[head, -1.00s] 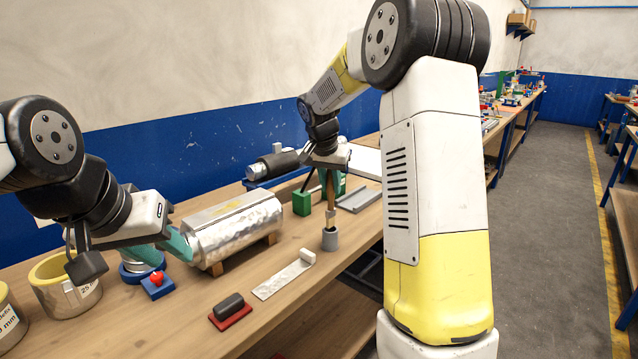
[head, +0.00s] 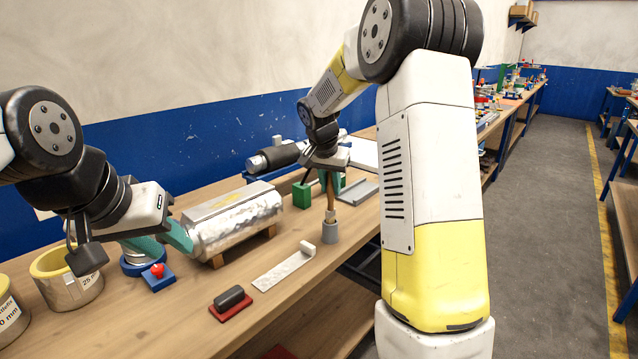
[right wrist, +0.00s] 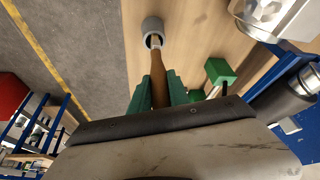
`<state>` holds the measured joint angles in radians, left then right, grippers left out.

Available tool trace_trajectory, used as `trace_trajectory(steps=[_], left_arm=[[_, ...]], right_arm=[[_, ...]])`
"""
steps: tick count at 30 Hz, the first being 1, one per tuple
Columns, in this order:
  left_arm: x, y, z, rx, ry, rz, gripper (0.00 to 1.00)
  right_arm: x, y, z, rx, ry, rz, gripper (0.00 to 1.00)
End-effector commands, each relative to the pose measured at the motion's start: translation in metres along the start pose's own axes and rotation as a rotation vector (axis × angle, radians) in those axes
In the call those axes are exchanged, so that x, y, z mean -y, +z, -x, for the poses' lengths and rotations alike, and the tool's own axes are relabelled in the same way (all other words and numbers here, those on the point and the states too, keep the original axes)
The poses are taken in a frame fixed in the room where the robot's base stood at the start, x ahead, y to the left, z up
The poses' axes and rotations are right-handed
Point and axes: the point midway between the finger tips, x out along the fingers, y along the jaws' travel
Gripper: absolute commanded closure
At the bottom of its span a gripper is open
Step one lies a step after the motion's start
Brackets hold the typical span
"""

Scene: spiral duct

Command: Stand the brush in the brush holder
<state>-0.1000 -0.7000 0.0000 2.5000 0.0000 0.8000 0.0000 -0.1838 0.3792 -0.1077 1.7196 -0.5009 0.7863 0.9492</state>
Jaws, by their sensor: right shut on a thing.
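The brush (head: 330,199) has a brown handle and a pale lower part, and hangs roughly upright, lower end down. My right gripper (head: 328,180) is shut on its handle; the green fingers also show on both sides of it in the right wrist view (right wrist: 158,92). The brush holder (head: 330,233) is a small grey cup standing on the bench. The brush's lower end is at the holder's mouth; in the right wrist view it overlaps the opening of the holder (right wrist: 152,27). How deep it sits I cannot tell. My left gripper (head: 180,238) is by the duct's left end, its fingertips partly hidden.
The silver duct (head: 235,222) lies on wooden supports on the bench (head: 190,325). A pale strip (head: 284,270), a dark-handled red block (head: 230,302), a blue block with red knob (head: 158,275) and a green block (head: 302,195) stand around. Tape rolls (head: 70,285) are at left.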

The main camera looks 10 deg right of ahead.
Motion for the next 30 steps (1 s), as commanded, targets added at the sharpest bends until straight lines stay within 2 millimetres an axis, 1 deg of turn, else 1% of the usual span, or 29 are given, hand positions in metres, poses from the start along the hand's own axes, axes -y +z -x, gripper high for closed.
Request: trace_trajectory(steps=[30], left_arm=[[0.000, 0.000, 0.000, 0.000, 0.000, 0.000, 0.64]], right_arm=[[0.000, 0.010, -0.024, 0.000, 0.000, 0.000, 1.00]])
